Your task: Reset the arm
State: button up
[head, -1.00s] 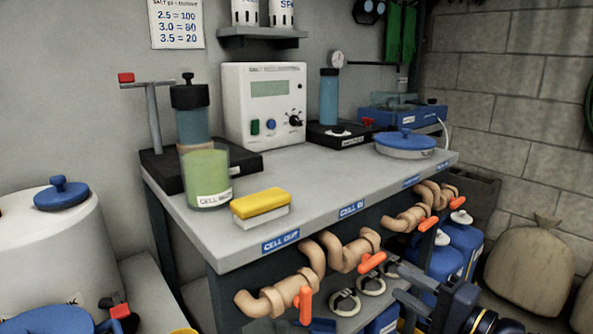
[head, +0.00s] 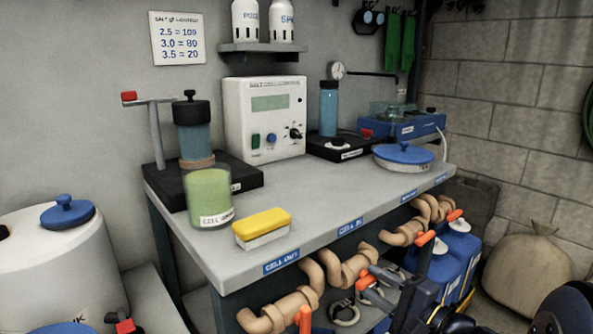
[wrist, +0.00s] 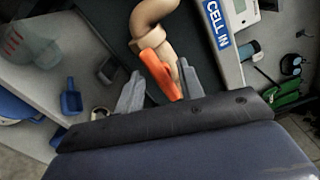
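My gripper (head: 372,284) is at the lower right of the head view, in front of the bench's pipework. In the wrist view my gripper (wrist: 158,88) has its two grey fingers well apart, with nothing clamped between them. An orange valve handle (wrist: 160,74) on a tan pipe (wrist: 150,20) shows between and beyond the fingers. In the head view an orange handle (head: 363,284) is close beside the fingertips. I cannot tell whether they touch.
The grey bench (head: 330,220) carries a green beaker (head: 208,195), a yellow sponge (head: 262,225), a white control box (head: 265,115) and a blue-lidded dish (head: 403,157). Blue jugs (head: 455,255) stand below right. A sack (head: 527,265) and block wall bound the right side.

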jog(key=shift+r+m+p, duration=0.3)
jog(key=shift+m+p, duration=1)
jog(key=shift+p, duration=0.8)
jog(key=shift+f+m+p, duration=0.1)
jog(key=shift+m+p, duration=0.4)
jog(key=shift+p, duration=0.25)
jog(key=shift+f, duration=0.1)
